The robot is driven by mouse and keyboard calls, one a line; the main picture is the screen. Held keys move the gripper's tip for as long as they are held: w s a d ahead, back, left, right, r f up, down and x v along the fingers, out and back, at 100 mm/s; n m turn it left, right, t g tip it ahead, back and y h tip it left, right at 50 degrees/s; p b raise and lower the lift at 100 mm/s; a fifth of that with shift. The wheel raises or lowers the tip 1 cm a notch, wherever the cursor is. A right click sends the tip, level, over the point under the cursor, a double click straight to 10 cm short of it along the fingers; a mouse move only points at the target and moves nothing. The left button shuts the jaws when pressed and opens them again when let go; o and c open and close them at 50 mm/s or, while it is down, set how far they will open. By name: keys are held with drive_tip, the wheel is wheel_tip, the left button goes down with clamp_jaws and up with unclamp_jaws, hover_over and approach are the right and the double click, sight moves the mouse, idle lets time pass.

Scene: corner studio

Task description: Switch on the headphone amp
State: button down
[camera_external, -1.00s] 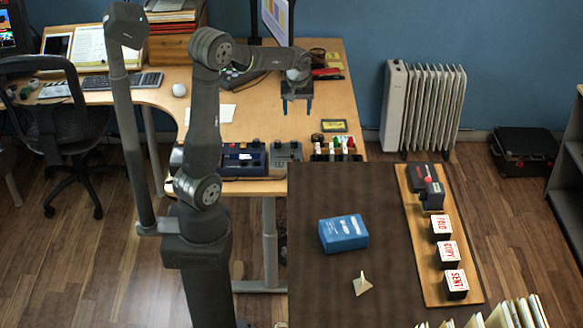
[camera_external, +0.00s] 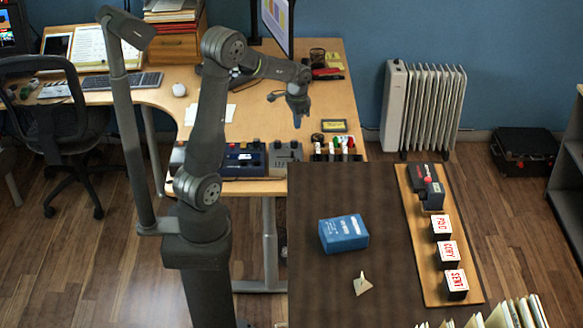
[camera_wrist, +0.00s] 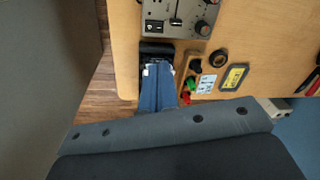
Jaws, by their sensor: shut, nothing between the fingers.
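A grey box with knobs (camera_external: 285,153) stands near the desk's front edge, right of a dark blue box with controls (camera_external: 240,160). No label can be read; the grey box looks like the headphone amp. In the wrist view the grey box (camera_wrist: 178,38) is at the top, with a black rocker switch (camera_wrist: 153,27), a slider and knobs. My gripper (camera_external: 297,123) is above the desk, beyond the grey box and slightly to its right. Its blue fingers (camera_wrist: 158,72) are together and empty. A dark piece at their tips is unclear. The rocker's position cannot be told.
A brown table (camera_external: 330,200) with a blue box (camera_external: 343,233) is in front.

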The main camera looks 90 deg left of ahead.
sight(296, 160)
drive_tip(key=m, duration=0.1)
drive_tip(key=f+m, duration=0.2)
drive_tip(key=m, duration=0.1)
drive_tip(key=shift+a, duration=0.25)
drive_tip(key=f, duration=0.4)
drive_tip(key=a+f, duration=0.1)
drive_tip(key=f, duration=0.9)
drive_tip(key=shift+a, duration=0.35)
drive_tip(key=shift+f, duration=0.15)
